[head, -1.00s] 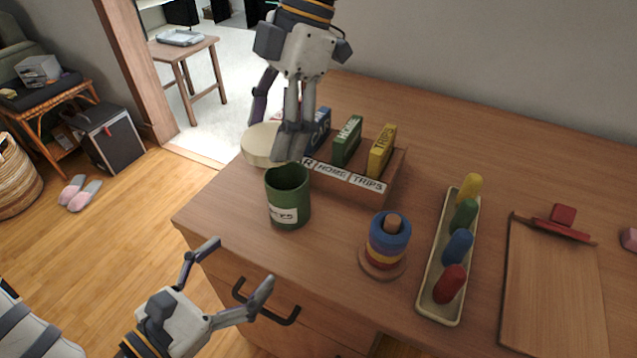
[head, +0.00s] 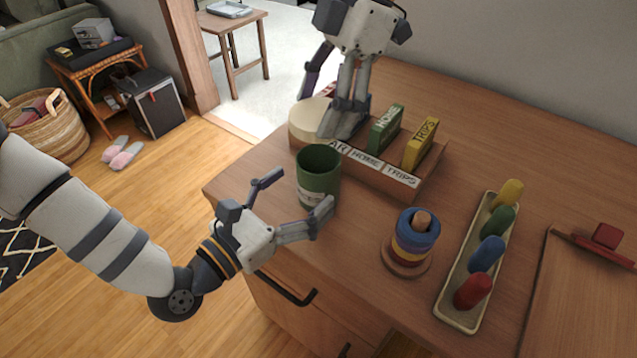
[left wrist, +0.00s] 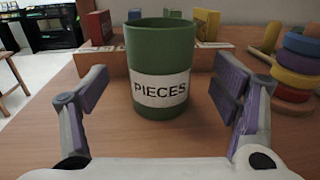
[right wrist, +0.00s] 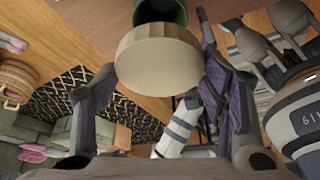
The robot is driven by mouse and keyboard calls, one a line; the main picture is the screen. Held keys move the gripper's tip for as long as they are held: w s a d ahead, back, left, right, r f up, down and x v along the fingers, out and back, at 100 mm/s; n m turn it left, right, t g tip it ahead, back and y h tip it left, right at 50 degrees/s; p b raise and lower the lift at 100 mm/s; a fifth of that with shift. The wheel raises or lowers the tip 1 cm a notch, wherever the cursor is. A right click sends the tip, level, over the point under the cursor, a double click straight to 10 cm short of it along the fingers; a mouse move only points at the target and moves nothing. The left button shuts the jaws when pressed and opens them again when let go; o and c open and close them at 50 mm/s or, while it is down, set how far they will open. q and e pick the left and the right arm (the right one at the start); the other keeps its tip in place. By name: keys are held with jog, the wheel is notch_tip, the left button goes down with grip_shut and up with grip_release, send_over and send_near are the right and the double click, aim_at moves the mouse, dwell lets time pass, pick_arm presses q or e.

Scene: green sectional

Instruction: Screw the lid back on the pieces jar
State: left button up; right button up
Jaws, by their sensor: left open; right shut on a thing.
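The green pieces jar (head: 318,182) stands upright and open-topped near the table's front left corner. Its white label reads PIECES in the left wrist view (left wrist: 160,92). My left gripper (head: 304,192) is open, at the jar's height, with its fingers spread toward either side of it; gaps show in the left wrist view. My right gripper (head: 322,112) is shut on the cream round lid (head: 305,122), behind the jar and apart from its rim. The lid also shows between the fingers in the right wrist view (right wrist: 157,65), with part of the jar above it.
A wooden card box (head: 405,182) with upright HOME and TRIPS blocks stands right behind the jar. A ring stacker (head: 412,245), a tray of coloured pegs (head: 462,310) and a clipboard (head: 580,300) lie to the right. The table edge is close on the jar's left.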

aim_at(331, 166)
pick_arm(q)
jog(key=x, duration=0.5)
jog(key=c, duration=1.8)
pick_arm(e)
jog(key=shift+f, duration=2.5)
